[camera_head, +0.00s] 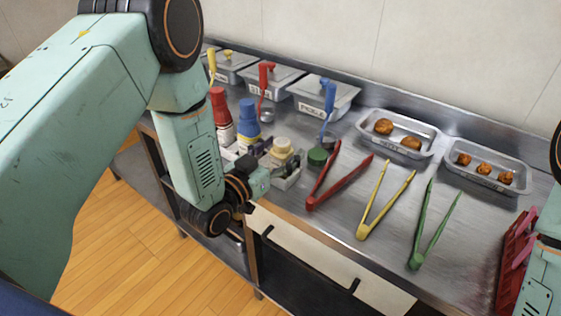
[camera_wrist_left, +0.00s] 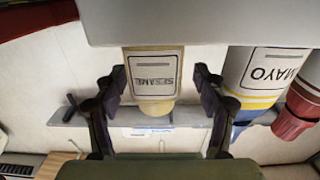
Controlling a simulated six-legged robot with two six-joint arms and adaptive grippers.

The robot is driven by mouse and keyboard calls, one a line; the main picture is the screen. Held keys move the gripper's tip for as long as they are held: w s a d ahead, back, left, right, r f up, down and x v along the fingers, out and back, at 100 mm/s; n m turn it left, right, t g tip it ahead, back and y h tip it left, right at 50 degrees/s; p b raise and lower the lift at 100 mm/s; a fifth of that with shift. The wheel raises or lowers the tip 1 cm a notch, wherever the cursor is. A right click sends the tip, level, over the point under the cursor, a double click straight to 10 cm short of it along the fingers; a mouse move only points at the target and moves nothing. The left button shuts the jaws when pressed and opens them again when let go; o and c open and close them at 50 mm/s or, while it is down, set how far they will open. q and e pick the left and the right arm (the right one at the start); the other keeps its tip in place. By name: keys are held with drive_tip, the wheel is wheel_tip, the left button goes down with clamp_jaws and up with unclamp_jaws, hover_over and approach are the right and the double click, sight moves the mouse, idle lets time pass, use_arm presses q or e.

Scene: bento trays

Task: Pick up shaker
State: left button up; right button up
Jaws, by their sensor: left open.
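The shaker, labelled SESAME, has a cream cap (camera_head: 281,146) in the head view. It stands near the front edge of the steel counter. In the left wrist view the shaker (camera_wrist_left: 153,84) sits upside down in the picture, between the two dark fingers. My left gripper (camera_head: 274,166) is open around the shaker, with a visible gap on each side of it in the left wrist view. In the head view my gripper partly hides the shaker's body. My right arm shows only at the right edge, and its gripper is not visible.
A blue-capped mayo bottle (camera_head: 248,122) and a red-capped bottle (camera_head: 221,112) stand left of the shaker. A green round item (camera_head: 317,157) and red tongs (camera_head: 333,180) lie to its right. Lidded tubs (camera_head: 320,97) and food trays (camera_head: 399,132) stand behind.

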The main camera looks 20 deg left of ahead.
use_arm(q)
drive_tip(key=shift+s+d+r, duration=0.15)
drive_tip(key=shift+d, duration=0.15)
drive_tip(key=shift+c, duration=1.8)
drive_tip(key=shift+a, duration=0.25)
drive_tip(key=c, duration=0.5)
drive_tip(key=shift+d, duration=0.15)
drive_tip(key=c, duration=0.4)
drive_tip(key=shift+c, duration=0.2)
drive_tip(key=shift+r, duration=0.3)
wheel_tip(320, 180, up, 9)
drive_tip(key=shift+r+p, duration=0.15)
drive_tip(key=shift+p, duration=0.9)
